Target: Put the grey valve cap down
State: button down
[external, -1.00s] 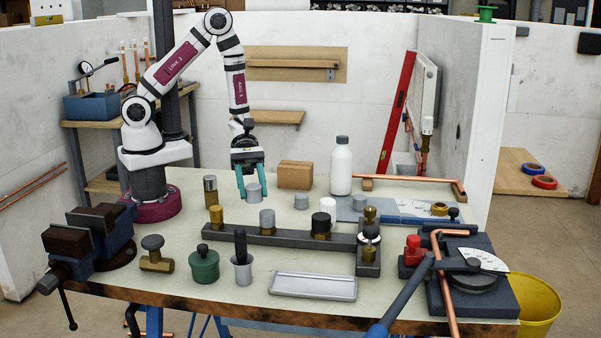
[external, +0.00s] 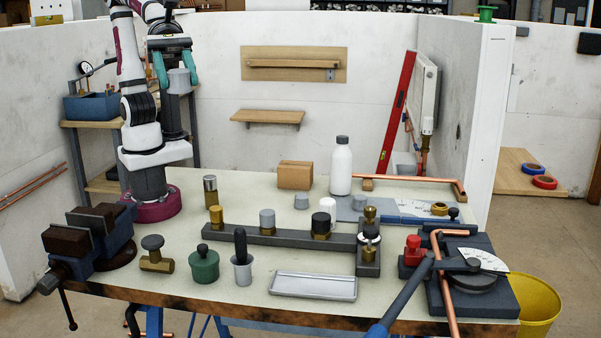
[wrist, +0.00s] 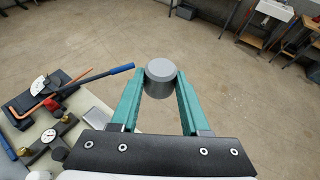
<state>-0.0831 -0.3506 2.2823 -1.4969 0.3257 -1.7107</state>
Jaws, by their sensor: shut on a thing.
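My gripper (external: 176,68) is raised high at the upper left, well above the bench, with its teal fingers shut on a grey valve cap (external: 180,82). In the wrist view the grey cap (wrist: 160,74) sits between the two teal fingertips, with bare floor far below it. Another grey cap (external: 302,201) stands on the bench, and a further grey cap (external: 267,217) sits on a brass stub of the dark manifold bar (external: 290,235).
A cardboard box (external: 295,175) and white bottle (external: 341,166) stand at the back of the bench. A metal tray (external: 314,287), green pot (external: 204,266) and grey cup (external: 242,271) stand in front. A vise (external: 90,240) is at the left. Bare bench shows left of the box.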

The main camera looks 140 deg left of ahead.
jog(key=w+a+f+n+g+y, duration=0.2)
jog(key=w+a+f+n+y, duration=0.6)
jog(key=w+a+y, duration=0.3)
jog(key=n+g+y, duration=0.5)
jog(key=n+g, duration=0.1)
jog(key=n, duration=0.2)
send_over(405, 212)
jog(key=f, duration=2.7)
jog(key=shift+w+d, duration=0.1)
jog(key=shift+d, duration=0.2)
jog(key=f, duration=0.4)
jog(key=shift+s+a, duration=0.2)
jog(key=shift+a, duration=0.15)
jog(key=shift+f, duration=0.2)
jog(key=shift+f, duration=0.15)
